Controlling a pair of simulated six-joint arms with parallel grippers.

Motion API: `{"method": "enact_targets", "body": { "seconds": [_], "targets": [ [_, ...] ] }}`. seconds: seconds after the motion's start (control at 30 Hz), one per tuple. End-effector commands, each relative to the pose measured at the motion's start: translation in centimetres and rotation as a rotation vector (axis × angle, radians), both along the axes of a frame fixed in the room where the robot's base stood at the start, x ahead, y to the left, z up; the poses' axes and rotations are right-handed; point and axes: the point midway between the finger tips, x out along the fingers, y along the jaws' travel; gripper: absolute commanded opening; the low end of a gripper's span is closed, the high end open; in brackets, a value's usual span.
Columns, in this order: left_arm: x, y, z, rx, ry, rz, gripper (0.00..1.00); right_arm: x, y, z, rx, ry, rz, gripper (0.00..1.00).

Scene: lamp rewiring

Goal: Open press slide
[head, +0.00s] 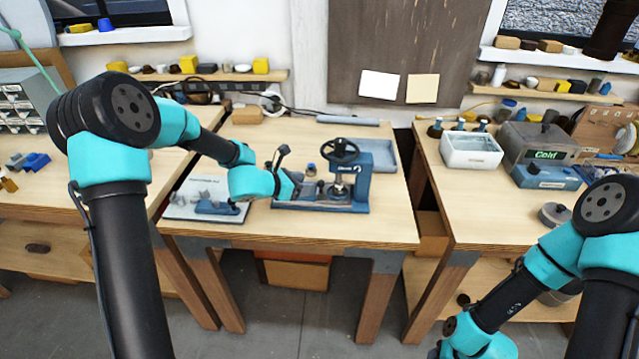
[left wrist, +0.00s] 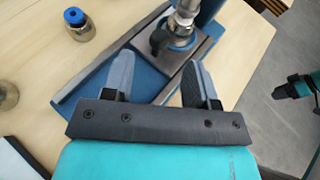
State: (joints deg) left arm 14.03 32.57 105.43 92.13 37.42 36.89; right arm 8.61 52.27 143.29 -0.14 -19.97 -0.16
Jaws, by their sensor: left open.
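The blue press (head: 360,185) with a black handwheel (head: 341,151) stands on the middle bench. In the left wrist view, its blue base (left wrist: 98,82) carries a metal spindle (left wrist: 184,20) and a dark knob (left wrist: 159,41). My left gripper (head: 297,187) is at the left end of the press, low over its base. In the left wrist view, the left gripper (left wrist: 159,72) is open, its fingers apart on either side of the base strip below the knob. Nothing shows clasped between them. Whether the fingers touch the press cannot be told. My right gripper is out of view; its arm is at lower right.
A pale tray (head: 178,209) with blue parts lies left of the press. A blue-grey tray (head: 382,156) lies behind it to the right. A small blue-topped brass fitting (left wrist: 77,22) stands beside the press. The bench front right is clear.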

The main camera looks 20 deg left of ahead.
Motion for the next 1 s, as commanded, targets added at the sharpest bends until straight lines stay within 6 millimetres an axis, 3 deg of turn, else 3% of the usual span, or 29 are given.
{"method": "enact_targets", "body": {
  "seconds": [0.33, 0.77, 1.0],
  "targets": [
    [3.6, -3.4, -2.1, 0.000, 0.000, -0.001, 0.53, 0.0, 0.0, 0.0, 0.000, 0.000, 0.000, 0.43],
    [4.3, -4.0, -2.4, 0.000, 0.000, 0.000, 0.53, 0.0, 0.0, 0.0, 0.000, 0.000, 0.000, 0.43],
    [4.3, -4.0, -2.4, 0.000, 0.000, 0.000, 0.31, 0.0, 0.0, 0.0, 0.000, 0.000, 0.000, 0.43]
  ]
}}
